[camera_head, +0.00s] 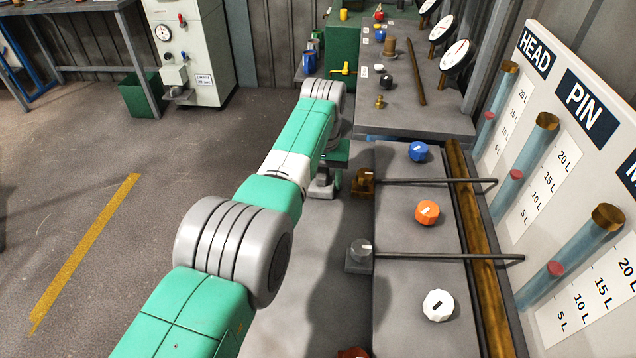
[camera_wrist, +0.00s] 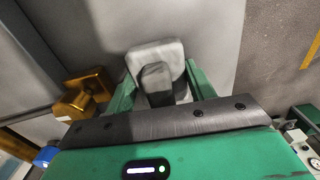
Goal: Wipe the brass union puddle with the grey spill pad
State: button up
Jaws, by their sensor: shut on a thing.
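My gripper (camera_head: 338,160) is at the far end of my arm, to the left of the brass union (camera_head: 363,181). In the wrist view, the green fingers of my gripper (camera_wrist: 160,80) are shut on the upright grip of the grey spill pad (camera_wrist: 148,52). The pad (camera_head: 321,190) also shows below the gripper in the head view, over the grey bench surface. I cannot tell whether it touches the surface. The brass union (camera_wrist: 86,92) is left of the pad in the wrist view, apart from it. I cannot make out a puddle; the pad or shadow may hide it.
A grey union (camera_head: 360,251) stands nearer on the same bench, with a thin rod running right from it. Blue (camera_head: 418,151), orange (camera_head: 427,212) and white (camera_head: 438,305) knobs sit on the raised panel. A gauge board (camera_head: 570,130) stands at the right.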

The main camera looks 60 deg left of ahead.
jog(key=shift+w+d+f+b, duration=0.3)
jog(key=shift+w+b, duration=0.2)
jog(key=shift+b, duration=0.25)
jog(key=shift+s+r+p, duration=0.2)
jog(key=shift+r+p, duration=0.45)
jog(key=shift+p, duration=0.4)
jog(key=s+p, duration=0.1)
jog(key=s+a+p, duration=0.1)
jog(key=shift+a+f+p, duration=0.2)
jog(key=shift+f+p, duration=0.05)
jog(key=shift+p, duration=0.1)
jog(key=shift+s+a+r+p, duration=0.2)
jog(key=shift+s+a+p, duration=0.2)
jog(key=shift+s+p, duration=0.25)
notch_tip(320, 180, up, 3)
jog(key=shift+w+r+p, duration=0.1)
jog(key=shift+w+p, duration=0.05)
jog(key=shift+p, duration=0.9)
notch_tip(320, 180, up, 4)
jog(key=p, duration=0.4)
jog(key=shift+r, duration=0.2)
